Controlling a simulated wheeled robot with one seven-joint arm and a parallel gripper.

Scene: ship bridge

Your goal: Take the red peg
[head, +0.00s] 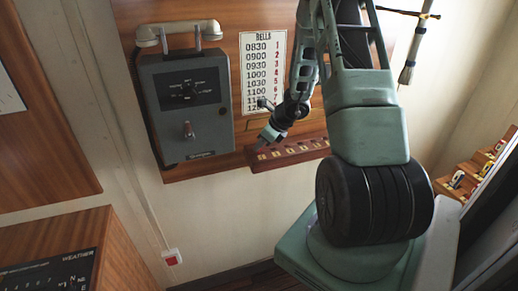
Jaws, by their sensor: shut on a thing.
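My gripper (264,138) is at the left end of a reddish-brown wooden rail (300,151) on the wall, under the bells list. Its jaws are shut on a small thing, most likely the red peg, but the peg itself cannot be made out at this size. The rail has a row of small pale marks along its front. I cannot tell whether the held thing is still in the rail or clear of it.
A grey telephone box (187,105) with a cream handset (178,33) hangs left of my gripper. The bells list (263,72) is above the rail. Stepped wooden shelves (467,175) with small items stand at right. A weather board (50,272) is at lower left.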

